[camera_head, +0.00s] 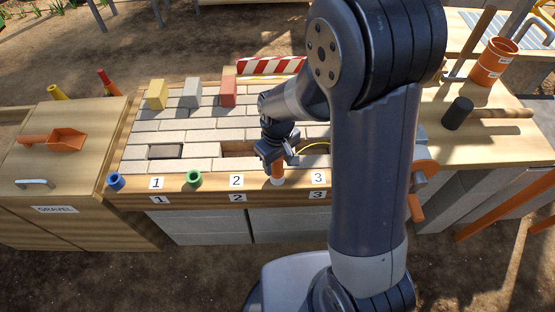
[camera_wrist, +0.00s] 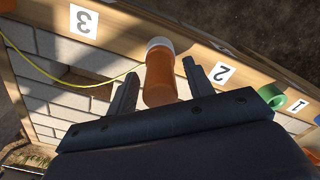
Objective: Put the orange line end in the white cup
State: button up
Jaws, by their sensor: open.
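The orange line end (camera_wrist: 161,78) is a thick orange cylinder with a thin yellow line (camera_wrist: 112,82) running off to the left in the wrist view. Its far end meets the white cup (camera_wrist: 160,42), which shows as a pale ring at the bench's front edge. I cannot tell how deep it sits. In the head view the orange line end (camera_head: 278,170) stands upright below my gripper (camera_head: 272,160), above the white cup (camera_head: 277,181). In the wrist view my gripper (camera_wrist: 160,90) is open, with one finger on each side of the orange cylinder and visible gaps.
A green cup (camera_head: 194,179) and a blue cup (camera_head: 116,181) line the front edge to the left, near number labels. Yellow, grey and red blocks (camera_head: 228,93) stand at the back of the brick surface.

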notch_tip(320, 180, up, 12)
jog(key=shift+r+p, duration=0.15)
jog(key=shift+p, duration=0.65)
